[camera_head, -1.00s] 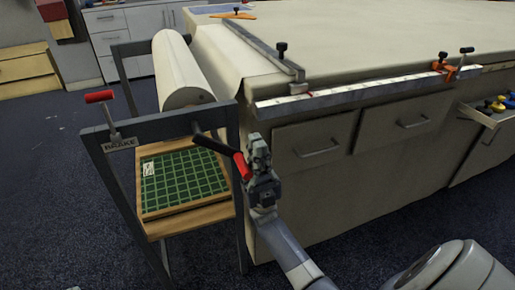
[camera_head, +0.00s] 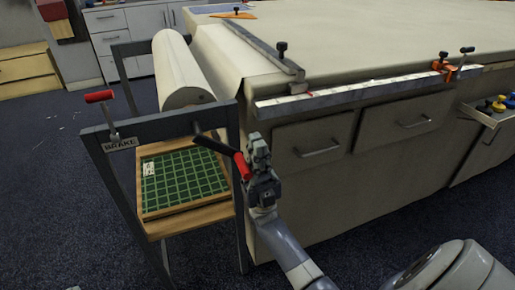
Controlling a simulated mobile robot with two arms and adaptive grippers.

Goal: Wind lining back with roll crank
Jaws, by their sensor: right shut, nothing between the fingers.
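The roll of pale lining (camera_head: 180,72) lies in a dark metal stand (camera_head: 165,124) at the table's left end. A sheet of lining (camera_head: 218,55) runs from the roll up onto the cloth table (camera_head: 380,40). The roll crank (camera_head: 215,144) is a black arm on the stand's front with a red grip (camera_head: 242,166). My right gripper (camera_head: 254,158) is just right of the red grip, close to or touching it. It is shut with nothing seen between its fingers. A brake lever with a red handle (camera_head: 99,97) stands upright at the stand's left. My left gripper is not in view.
A wooden shelf with a green gridded mat (camera_head: 185,182) sits low inside the stand. A metal rail (camera_head: 262,45) and a ruler bar (camera_head: 350,93) with clamps run along the table edges. Drawers (camera_head: 312,145) face front. Dark carpet is free at the left.

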